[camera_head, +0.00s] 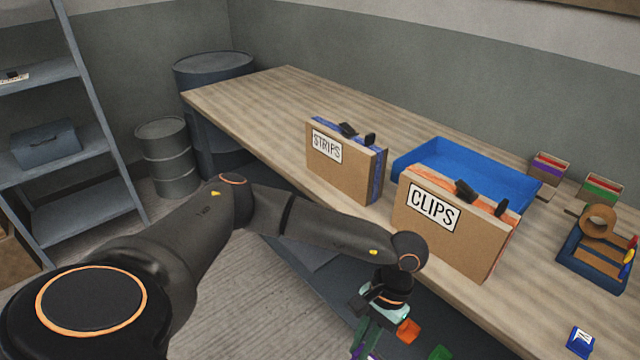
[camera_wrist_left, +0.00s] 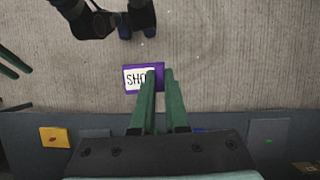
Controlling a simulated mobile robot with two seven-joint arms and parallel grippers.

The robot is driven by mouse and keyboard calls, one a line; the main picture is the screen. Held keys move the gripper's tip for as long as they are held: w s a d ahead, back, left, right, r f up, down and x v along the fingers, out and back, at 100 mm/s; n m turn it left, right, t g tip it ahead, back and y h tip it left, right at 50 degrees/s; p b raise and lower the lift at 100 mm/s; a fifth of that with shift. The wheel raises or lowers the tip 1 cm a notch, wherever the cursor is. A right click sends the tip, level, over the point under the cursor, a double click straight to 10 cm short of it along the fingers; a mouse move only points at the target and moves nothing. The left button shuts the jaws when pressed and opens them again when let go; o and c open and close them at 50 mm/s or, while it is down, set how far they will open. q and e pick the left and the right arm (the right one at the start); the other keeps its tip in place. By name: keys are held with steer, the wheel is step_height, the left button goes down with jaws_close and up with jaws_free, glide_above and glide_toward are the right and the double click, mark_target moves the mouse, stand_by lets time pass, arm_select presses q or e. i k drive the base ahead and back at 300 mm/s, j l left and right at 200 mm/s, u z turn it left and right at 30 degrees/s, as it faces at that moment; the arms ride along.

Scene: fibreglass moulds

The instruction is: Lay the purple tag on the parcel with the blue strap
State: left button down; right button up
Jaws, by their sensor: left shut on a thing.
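My left gripper (camera_head: 366,338) hangs in front of the bench edge, below the CLIPS parcel. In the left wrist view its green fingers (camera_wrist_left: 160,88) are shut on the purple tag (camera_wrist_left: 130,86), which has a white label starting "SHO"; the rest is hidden. The tag is over the floor. The parcel with the blue strap (camera_head: 345,172) is a brown upright box labelled STRIPS, standing on the bench, with black clips on top. The parcel with the orange strap (camera_head: 450,232), labelled CLIPS, stands nearer. Two green bars at the left of the wrist view look like my right gripper's fingers; their opening is unclear.
A blue tray (camera_head: 470,165) lies behind the parcels. An orange piece (camera_head: 408,331) lies near my left gripper. The bench's far left end is clear.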

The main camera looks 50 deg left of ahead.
mark_target(321, 121)
steer(key=j+z, duration=0.2)
steer(key=j, duration=0.95)
steer(key=j+z, duration=0.25)
steer(key=j, duration=0.9)
